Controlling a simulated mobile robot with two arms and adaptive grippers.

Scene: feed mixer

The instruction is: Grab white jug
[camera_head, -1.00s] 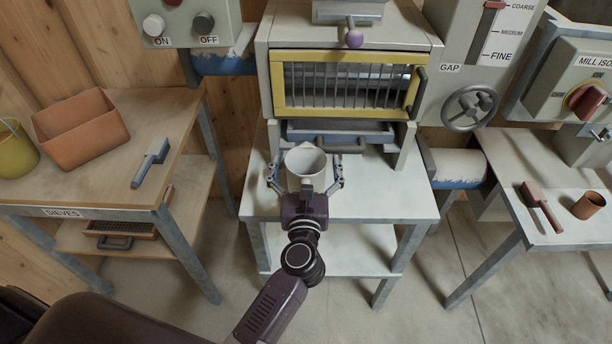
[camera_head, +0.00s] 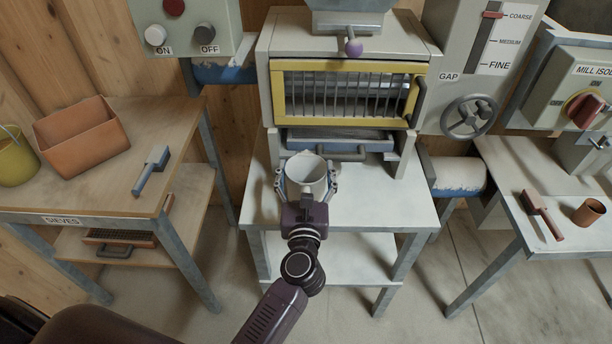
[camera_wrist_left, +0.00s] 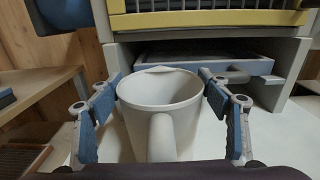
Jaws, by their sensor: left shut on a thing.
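My left gripper (camera_head: 307,184) is shut on the jug, one finger on each side of the body. Its blue finger pads flank the jug in the left wrist view (camera_wrist_left: 165,110). Whether the jug's base touches the table is hidden. My right gripper is not in view.
The mill with a yellow-framed grille (camera_head: 347,93) and a blue-grey drawer (camera_head: 335,141) stands just behind the jug. A left bench holds an orange bin (camera_head: 82,142) and a brush (camera_head: 152,170). A right table holds a brush (camera_head: 541,211) and a brown cup (camera_head: 588,211). The white table (camera_head: 385,200) is clear right of the jug.

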